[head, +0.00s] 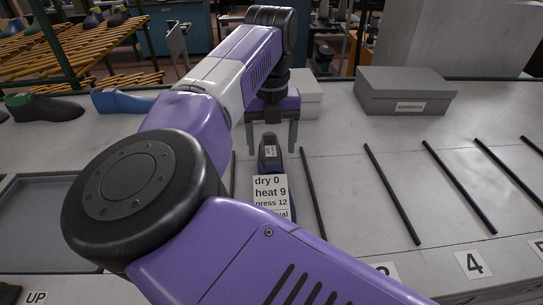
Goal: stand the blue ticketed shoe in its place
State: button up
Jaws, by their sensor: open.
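A dark blue shoe last (268,154) stands in a lane between two black rods on the pale bench, its far part showing below my gripper. A white ticket (269,190) on it reads "dry 0, heat 9, press 12", with a further line cut off by my arm. My gripper (271,148) is open, its two fingers pointing down, one to each side of the last's far end in the picture. I cannot tell whether they touch it. My arm hides the last's near end and that lane's number.
Black rods (391,193) divide the bench into lanes; the lane marked 4 (473,263) looks empty. A grey box (405,91) and a pale box (308,93) stand behind. A lighter blue shoe (122,101) and a green-black shoe (45,107) lie left, beyond a grey tray (8,183).

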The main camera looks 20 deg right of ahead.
notch_tip(320, 180, up, 7)
jog(key=shift+r, duration=0.2)
jog(key=shift+r, duration=0.1)
notch_tip(320, 180, up, 4)
jog(key=p, duration=0.2)
jog(key=shift+r+p, duration=0.15)
jog(key=shift+p, duration=0.2)
dwell(0.4)
